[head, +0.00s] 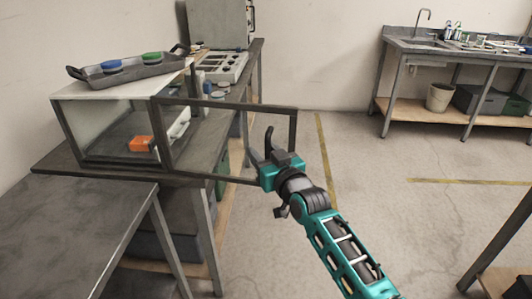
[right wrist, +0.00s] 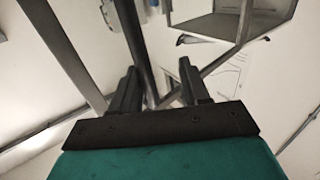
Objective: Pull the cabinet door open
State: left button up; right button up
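The cabinet (head: 66,130) is a glass-sided box with a dark frame on the table at the left. Its glass door (head: 225,103), a dark-framed pane, stands swung out to the right, past the table edge. My right gripper (head: 263,146) is at the outer part of the door, inside its frame outline. In the right wrist view its two fingers (right wrist: 158,82) are apart with nothing clamped between them. A dark bar runs close by the left finger there; I cannot tell whether they touch. An orange block (head: 140,144) shows inside the cabinet. My left gripper is not in view.
A dark tray (head: 130,74) with blue and green lids lies on the cabinet's top. A grey table (head: 85,215) fills the near left. Floor right of the door is open, up to a sink bench (head: 455,50) at the back right.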

jog(key=shift+r, duration=0.15)
jog(key=p+v, duration=0.1)
jog(key=v, duration=1.2)
jog(key=shift+w, duration=0.1)
jog(key=s+d+f+m+g+h, duration=0.1)
jog(key=s+d+f+g+h, duration=0.1)
jog(key=s+d+f, duration=0.6)
jog(key=s+d+f+m+g+h, duration=0.2)
jog(key=s+d+f+h, duration=0.3)
jog(key=s+f, duration=0.8)
jog(key=d+f, duration=0.1)
jog(key=d, duration=0.2)
jog(key=shift+d+f+m+g, duration=0.2)
jog(key=shift+d+m+g, duration=0.1)
jog(key=shift+d, duration=0.05)
jog(key=shift+w, duration=0.1)
